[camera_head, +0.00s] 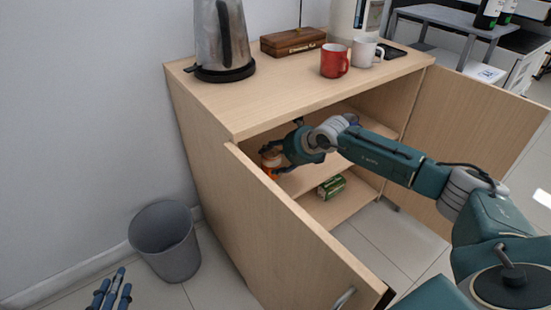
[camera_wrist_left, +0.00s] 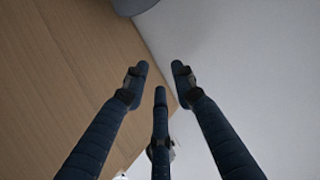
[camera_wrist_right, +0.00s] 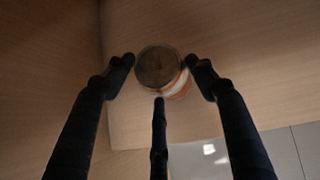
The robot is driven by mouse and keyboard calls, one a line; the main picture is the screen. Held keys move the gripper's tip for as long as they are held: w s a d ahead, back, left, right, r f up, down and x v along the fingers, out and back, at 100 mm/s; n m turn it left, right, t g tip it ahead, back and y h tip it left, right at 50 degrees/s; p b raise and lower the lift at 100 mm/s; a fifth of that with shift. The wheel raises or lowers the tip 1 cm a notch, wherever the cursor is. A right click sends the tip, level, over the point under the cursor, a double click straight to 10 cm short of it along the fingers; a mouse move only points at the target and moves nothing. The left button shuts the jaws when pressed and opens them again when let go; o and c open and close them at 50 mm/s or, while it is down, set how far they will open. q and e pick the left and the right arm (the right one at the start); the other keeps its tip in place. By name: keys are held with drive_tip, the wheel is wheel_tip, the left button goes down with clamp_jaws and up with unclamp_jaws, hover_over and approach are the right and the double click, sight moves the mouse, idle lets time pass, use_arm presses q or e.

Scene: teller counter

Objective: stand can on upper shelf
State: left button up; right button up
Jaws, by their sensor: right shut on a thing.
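The can (camera_head: 270,174), orange and white with a metallic end, is inside the open cabinet, near its left wall. My right gripper (camera_head: 273,158) reaches in and is shut on it. In the right wrist view the can (camera_wrist_right: 176,85) sits between the fingers, its round grey-brown end toward the camera. The upper shelf (camera_head: 303,180) is partly hidden by my right arm. I cannot tell whether the can touches the shelf. My left gripper (camera_head: 112,287) is open and empty at the lower left; its spread fingers also show in the left wrist view (camera_wrist_left: 160,75).
A green box (camera_head: 331,187) lies on the cabinet bottom. Both cabinet doors stand open; the left door (camera_head: 290,235) juts forward. A kettle (camera_head: 222,40), wooden box (camera_head: 292,41), red mug (camera_head: 334,61) and white mug (camera_head: 365,52) stand on top. A grey bin (camera_head: 166,243) stands left.

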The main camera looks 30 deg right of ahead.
drive_tip(key=shift+r, duration=0.1)
drive_tip(key=o, duration=1.6)
drive_tip(key=shift+o, duration=0.2)
drive_tip(key=shift+s+r, duration=0.1)
drive_tip(key=shift+s, duration=0.05)
drive_tip(key=p+v, duration=0.1)
drive_tip(key=v, duration=0.3)
drive_tip(key=shift+s+d+r, duration=0.2)
drive_tip(key=shift+s+r, duration=0.05)
drive_tip(key=shift+r, duration=0.05)
use_arm(q)
drive_tip(key=s+a+f+g+y, duration=0.1)
drive_tip(key=s+a+f+g, duration=0.2)
drive_tip(key=s+f+g, duration=0.2)
drive_tip(key=shift+s+f+y+p, duration=0.3)
drive_tip(key=shift+s+f+p, duration=0.15)
drive_tip(key=shift+s+f, duration=0.9)
use_arm(e)
drive_tip(key=s+d, duration=0.3)
drive_tip(key=s, duration=0.8)
drive_tip(key=shift+s+d, duration=0.2)
drive_tip(key=shift+s, duration=0.05)
use_arm(q)
drive_tip(key=shift+w+f, duration=0.1)
use_arm(e)
drive_tip(key=shift+f, duration=0.1)
